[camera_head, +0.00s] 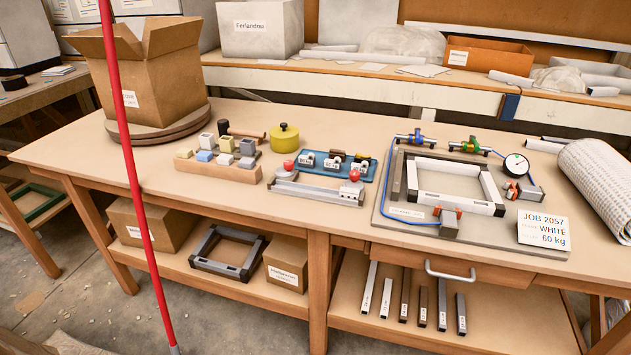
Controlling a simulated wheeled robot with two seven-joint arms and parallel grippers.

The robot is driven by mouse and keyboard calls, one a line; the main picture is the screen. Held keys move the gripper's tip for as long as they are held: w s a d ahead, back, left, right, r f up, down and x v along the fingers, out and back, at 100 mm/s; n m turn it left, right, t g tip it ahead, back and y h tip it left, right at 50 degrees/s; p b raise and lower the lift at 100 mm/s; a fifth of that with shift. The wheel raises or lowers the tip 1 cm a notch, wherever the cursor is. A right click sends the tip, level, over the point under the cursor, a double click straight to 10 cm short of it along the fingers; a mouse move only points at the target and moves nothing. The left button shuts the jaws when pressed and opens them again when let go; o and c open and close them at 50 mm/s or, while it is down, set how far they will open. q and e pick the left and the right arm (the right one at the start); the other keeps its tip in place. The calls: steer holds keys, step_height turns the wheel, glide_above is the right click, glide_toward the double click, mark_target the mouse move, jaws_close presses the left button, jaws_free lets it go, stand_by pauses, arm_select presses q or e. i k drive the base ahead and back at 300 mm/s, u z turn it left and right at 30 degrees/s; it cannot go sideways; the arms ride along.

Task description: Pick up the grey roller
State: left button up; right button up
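I cannot pick out the grey roller with certainty. A small grey piece (247,147) stands at the right end of the back row of a wooden rack (215,171), among several white, yellow and blue blocks. Its shape is too small to tell. Behind the rack are a dark upright cylinder (223,127) and a brown bar-like piece (247,133) lying down. A blue tray (368,172) to the right holds several small black-and-white items. Neither of my grippers is in view.
A red pole (134,180) crosses the foreground at left. An open carton (150,75) stands on a round board. The bench's front left is clear.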

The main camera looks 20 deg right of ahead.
mark_target(309, 160)
steer(key=u, duration=0.4)
steer(key=i, duration=0.9)
steer(key=z, duration=0.05)
